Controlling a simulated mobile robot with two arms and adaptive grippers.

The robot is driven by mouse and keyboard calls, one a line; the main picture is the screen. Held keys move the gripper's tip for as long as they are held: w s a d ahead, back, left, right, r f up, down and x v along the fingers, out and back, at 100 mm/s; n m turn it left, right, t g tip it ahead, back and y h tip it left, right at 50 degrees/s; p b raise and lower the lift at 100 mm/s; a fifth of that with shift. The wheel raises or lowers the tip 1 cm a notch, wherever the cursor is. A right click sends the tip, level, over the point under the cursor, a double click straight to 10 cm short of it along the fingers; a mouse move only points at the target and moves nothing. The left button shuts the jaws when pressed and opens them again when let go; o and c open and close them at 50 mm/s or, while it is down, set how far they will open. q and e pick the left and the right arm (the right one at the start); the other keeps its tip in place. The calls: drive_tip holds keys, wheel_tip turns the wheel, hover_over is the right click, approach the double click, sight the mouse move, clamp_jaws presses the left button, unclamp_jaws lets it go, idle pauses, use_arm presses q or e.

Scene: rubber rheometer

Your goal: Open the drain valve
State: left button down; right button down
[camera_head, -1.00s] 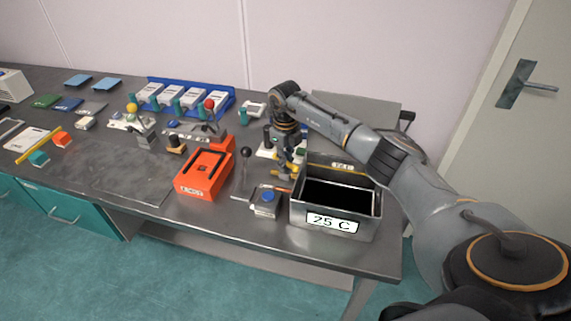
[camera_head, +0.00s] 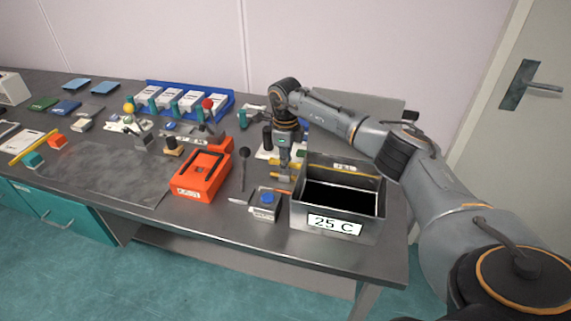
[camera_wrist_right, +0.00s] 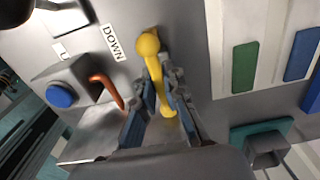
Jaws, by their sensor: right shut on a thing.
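A yellow lever with a rounded end (camera_wrist_right: 149,45) stands beside the grey metal tank (camera_head: 327,226) labelled "25 C". It looks like the drain valve's handle. In the right wrist view it lies between the two fingers of my right gripper (camera_wrist_right: 162,92), which is shut on it. In the head view this gripper (camera_head: 283,172) points down at the tank's left side, and a yellow piece (camera_head: 280,178) shows at its fingertips. The fingers hide part of the lever. I cannot tell the valve's position. My left gripper is not in view.
A blue-button box (camera_head: 266,201) stands in front of the gripper, left of the tank. A black-knobbed lever (camera_head: 244,153) and an orange box (camera_head: 201,175) are farther left. A blue rack (camera_head: 220,113) stands behind.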

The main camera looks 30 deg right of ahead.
drive_tip(key=c, duration=1.4)
unclamp_jaws()
wheel_tip(320, 180, up, 12)
drive_tip(key=shift+f, duration=0.1)
